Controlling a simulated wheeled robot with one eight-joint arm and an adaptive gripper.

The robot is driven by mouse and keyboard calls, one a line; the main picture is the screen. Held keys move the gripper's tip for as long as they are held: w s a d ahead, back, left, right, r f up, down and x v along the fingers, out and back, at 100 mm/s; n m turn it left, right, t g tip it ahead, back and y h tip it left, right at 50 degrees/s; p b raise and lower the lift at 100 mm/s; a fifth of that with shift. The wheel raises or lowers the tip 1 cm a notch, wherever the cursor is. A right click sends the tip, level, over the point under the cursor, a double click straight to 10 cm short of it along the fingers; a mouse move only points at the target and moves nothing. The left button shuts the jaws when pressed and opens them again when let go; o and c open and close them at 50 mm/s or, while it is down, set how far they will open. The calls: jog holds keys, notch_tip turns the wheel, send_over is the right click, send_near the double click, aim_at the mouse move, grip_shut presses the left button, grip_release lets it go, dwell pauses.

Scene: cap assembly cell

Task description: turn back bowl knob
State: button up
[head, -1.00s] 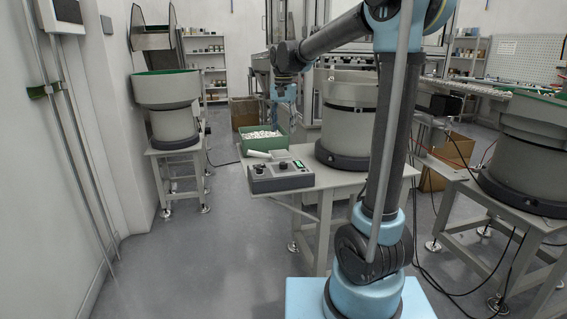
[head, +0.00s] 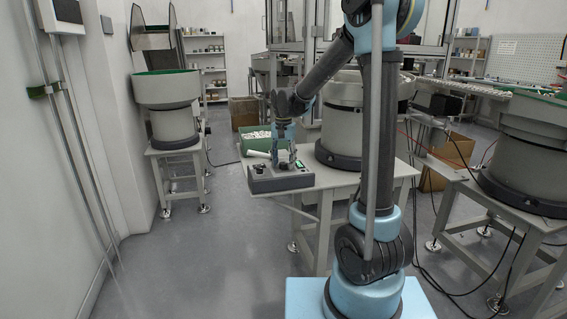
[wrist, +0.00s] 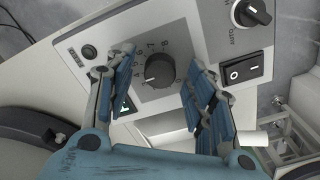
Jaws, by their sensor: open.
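The control box (head: 281,178) sits on the front left corner of the table by the bowl feeder. In the wrist view its panel (wrist: 183,28) carries a round black knob (wrist: 160,70) with a numbered scale around it. My gripper (wrist: 161,74) is open, with one blue finger on each side of this knob. I see gaps between the knob and both fingers. In the head view my gripper (head: 283,160) is over the box and hides part of its top. A second black knob (wrist: 252,12) labelled AUTO sits at the upper right of the panel.
A black rocker switch (wrist: 245,70) and a small round button (wrist: 89,51) are on the panel. A green bin (head: 250,143) of white parts stands behind the box. The bowl feeder (head: 345,100) stands to its right on the table (head: 345,180). Floor is clear at left.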

jog(key=shift+f, duration=0.15)
jog(key=c, duration=1.1)
jog(key=shift+o, duration=0.2)
jog(key=n, duration=0.5)
jog(key=shift+n, duration=0.4)
jog(key=n, duration=0.5)
jog(key=shift+n, duration=0.4)
